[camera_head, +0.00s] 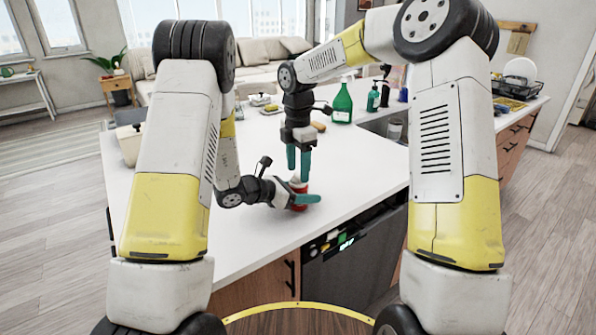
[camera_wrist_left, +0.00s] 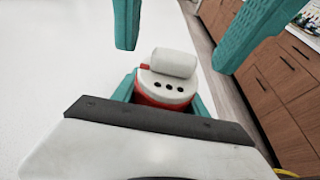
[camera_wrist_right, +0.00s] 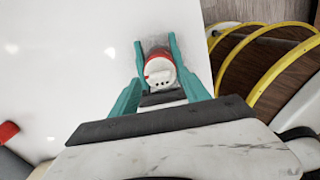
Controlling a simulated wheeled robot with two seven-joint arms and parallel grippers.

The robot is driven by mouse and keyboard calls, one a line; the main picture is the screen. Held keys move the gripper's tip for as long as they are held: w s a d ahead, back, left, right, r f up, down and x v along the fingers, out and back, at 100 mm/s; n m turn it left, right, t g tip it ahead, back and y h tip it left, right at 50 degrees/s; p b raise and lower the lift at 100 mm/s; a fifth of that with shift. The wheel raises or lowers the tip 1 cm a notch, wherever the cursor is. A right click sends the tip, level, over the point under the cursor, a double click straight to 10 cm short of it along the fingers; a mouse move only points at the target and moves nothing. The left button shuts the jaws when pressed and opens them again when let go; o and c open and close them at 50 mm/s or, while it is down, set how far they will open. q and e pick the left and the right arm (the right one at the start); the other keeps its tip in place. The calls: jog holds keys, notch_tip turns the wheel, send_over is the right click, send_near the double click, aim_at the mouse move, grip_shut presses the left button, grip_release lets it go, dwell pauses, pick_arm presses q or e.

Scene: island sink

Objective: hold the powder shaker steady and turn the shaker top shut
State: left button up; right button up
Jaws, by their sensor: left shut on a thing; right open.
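The powder shaker (camera_head: 299,187) is red with a white top and stands upright near the front edge of the white counter. The left wrist view shows the shaker top (camera_wrist_left: 168,90) with several dark holes and a white raised piece (camera_wrist_left: 175,63) on it. My left gripper (camera_head: 306,200) is shut around the shaker's red body. My right gripper (camera_head: 298,176) points down above the shaker, open, its fingertips apart on either side of the top. The right wrist view also shows the shaker (camera_wrist_right: 159,68) between the fingers. The fingers hide parts of the red body.
A green bottle (camera_head: 342,104) and a teal soap bottle (camera_head: 373,98) stand farther back. A brown item (camera_head: 318,127) lies behind the right gripper. A cream container (camera_head: 130,143) is at the left edge. The counter (camera_head: 350,165) is clear around the shaker.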

jog(key=shift+f, duration=0.6)
grip_shut()
